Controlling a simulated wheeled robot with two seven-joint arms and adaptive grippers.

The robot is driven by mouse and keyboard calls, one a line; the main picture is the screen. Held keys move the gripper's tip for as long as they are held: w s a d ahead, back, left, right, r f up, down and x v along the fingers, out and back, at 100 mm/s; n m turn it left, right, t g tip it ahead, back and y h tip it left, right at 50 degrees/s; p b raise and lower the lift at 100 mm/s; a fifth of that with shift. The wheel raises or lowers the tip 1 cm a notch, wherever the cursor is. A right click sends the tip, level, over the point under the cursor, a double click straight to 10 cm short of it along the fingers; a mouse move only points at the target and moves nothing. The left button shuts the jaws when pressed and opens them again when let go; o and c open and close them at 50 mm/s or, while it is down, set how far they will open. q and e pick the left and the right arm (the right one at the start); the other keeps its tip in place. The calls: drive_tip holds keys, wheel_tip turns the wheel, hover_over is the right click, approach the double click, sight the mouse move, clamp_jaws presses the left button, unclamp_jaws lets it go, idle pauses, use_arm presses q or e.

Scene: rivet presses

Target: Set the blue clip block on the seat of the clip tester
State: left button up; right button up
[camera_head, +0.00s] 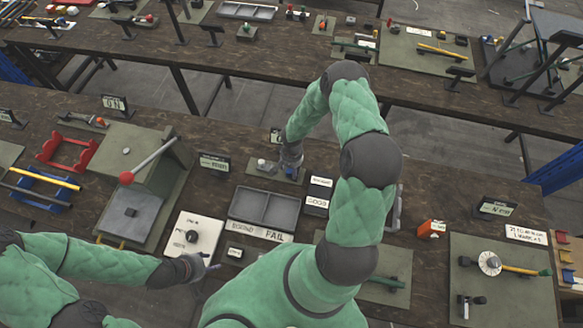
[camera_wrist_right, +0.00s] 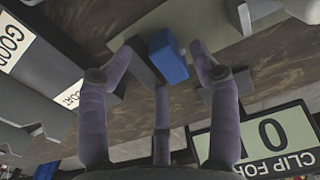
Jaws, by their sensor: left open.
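The blue clip block (camera_wrist_right: 168,57) lies between and beyond the fingertips of my right gripper (camera_wrist_right: 163,58) in the right wrist view. My right gripper looks open around it, with a gap on the right side. In the head view this gripper (camera_head: 291,163) points down over the clip tester (camera_head: 264,168), a small plate with light grey parts. A bit of the block's blue (camera_head: 291,171) shows under the fingers. A grey part touches or sits behind the block's left side. Whether the block is on the seat is hidden. My left gripper (camera_head: 208,264) is open and empty.
The tester's display (camera_wrist_right: 262,138) stands close behind the right gripper. A green press with a red-knobbed lever (camera_head: 127,177) stands left. An orange box (camera_head: 431,228) lies right.

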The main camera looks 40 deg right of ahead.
drive_tip(key=shift+s+a+f, duration=0.2)
drive_tip(key=shift+s+f, duration=0.05)
drive_tip(key=shift+s, duration=0.25)
drive_tip(key=shift+w+d+r+p, duration=0.2)
drive_tip(key=shift+r+p, duration=0.15)
drive_tip(key=shift+p, duration=0.35)
wheel_tip(320, 180, up, 12)
drive_tip(key=p, duration=0.6)
drive_tip(key=s+a+n+y, duration=0.2)
drive_tip(key=s+a+n, duration=0.2)
drive_tip(key=a, duration=0.8)
drive_tip(key=s+a+n+y, duration=0.2)
drive_tip(key=s+a, duration=0.6)
drive_tip(key=a, duration=0.4)
drive_tip(key=shift+a+f+n, duration=0.35)
drive_tip(key=shift+n, duration=0.55)
drive_tip(key=shift+d, duration=0.1)
